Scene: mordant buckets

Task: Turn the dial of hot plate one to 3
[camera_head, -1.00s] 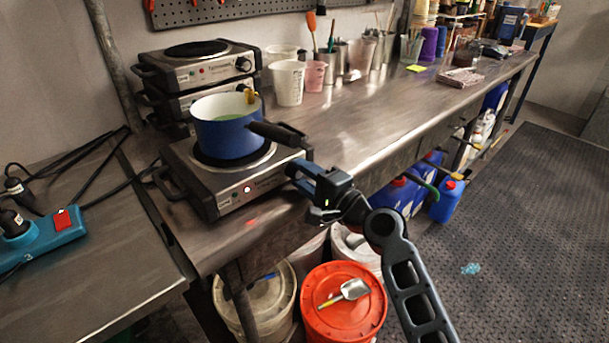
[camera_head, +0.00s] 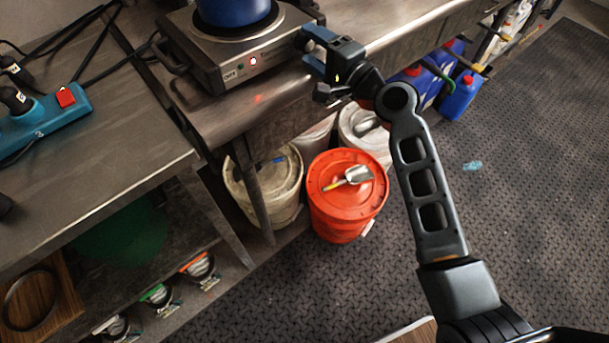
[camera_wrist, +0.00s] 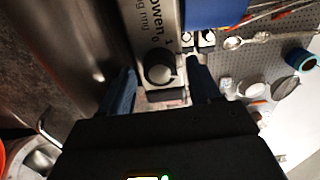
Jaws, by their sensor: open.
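The hot plate (camera_head: 207,60) stands at the bench's front left corner with a lit red light on its front; its small label is too blurred to read surely. A blue pot (camera_head: 235,10) sits on it. The dial (camera_wrist: 160,68), black with a pale face, shows in the wrist view on the steel front panel (camera_wrist: 152,22), with 0 and 1 printed beside it. My gripper (camera_head: 307,52) is at the right end of that front and hides the dial in the head view. In the wrist view my gripper's open fingers lie either side of the dial, with gaps visible.
The bench edge (camera_head: 290,88) runs just below the gripper. Under it stand an orange-lidded bucket (camera_head: 340,190) with a scoop on top, pale buckets (camera_head: 262,185) and blue jugs (camera_head: 460,95). A teal power strip (camera_head: 45,120) lies on the left table. The right floor is open.

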